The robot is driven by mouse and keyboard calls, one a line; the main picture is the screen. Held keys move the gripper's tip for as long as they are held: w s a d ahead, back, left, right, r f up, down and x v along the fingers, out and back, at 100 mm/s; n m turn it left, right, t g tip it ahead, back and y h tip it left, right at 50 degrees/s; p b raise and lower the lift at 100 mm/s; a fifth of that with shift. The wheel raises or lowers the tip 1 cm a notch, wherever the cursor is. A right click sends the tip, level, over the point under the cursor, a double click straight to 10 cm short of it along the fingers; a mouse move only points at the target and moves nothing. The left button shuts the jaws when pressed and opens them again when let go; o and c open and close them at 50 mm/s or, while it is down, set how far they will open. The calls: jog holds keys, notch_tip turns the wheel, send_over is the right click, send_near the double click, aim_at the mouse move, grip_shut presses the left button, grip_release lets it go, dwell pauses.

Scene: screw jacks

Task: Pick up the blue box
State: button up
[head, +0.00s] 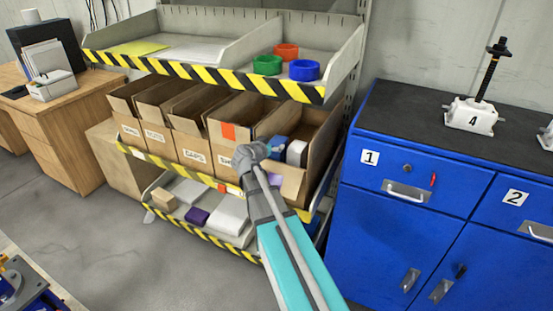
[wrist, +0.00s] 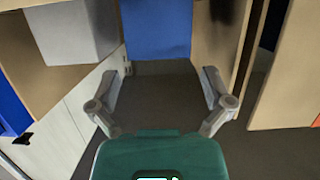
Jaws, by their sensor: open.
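The blue box (wrist: 157,28) shows as a flat blue face at the top middle of the wrist view. Its upper part is cut off by the frame. My gripper (wrist: 160,80) is open and empty, with its fingers spread to either side below the blue face. In the head view, a small blue patch (head: 279,148) shows in the rightmost cardboard bin, behind my gripper (head: 252,153). My gripper hides part of that bin's front. I cannot tell the exact gap between fingertips and box.
A white block (wrist: 66,31) lies left of the box, inside cardboard walls (wrist: 212,30). More cardboard bins (head: 186,145) stand to the left. The upper shelf (head: 200,72) with a striped edge overhangs them. A blue cabinet (head: 410,225) stands right.

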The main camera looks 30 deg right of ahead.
aim_at(277, 142)
dwell(0.4)
jog(key=b+x, duration=0.1)
jog(key=x, duration=0.3)
jog(key=shift+f+b, duration=0.35)
jog(key=shift+b, duration=0.05)
jog(key=shift+w+d+f, duration=0.1)
jog(key=shift+w+d, duration=0.2)
jog(key=shift+d, duration=0.15)
jog(key=shift+c, duration=0.3)
jog(key=c, duration=1.1)
jog(key=shift+r, duration=0.2)
notch_tip(277, 142, up, 10)
jog(key=p, duration=1)
jog(key=shift+f, duration=0.15)
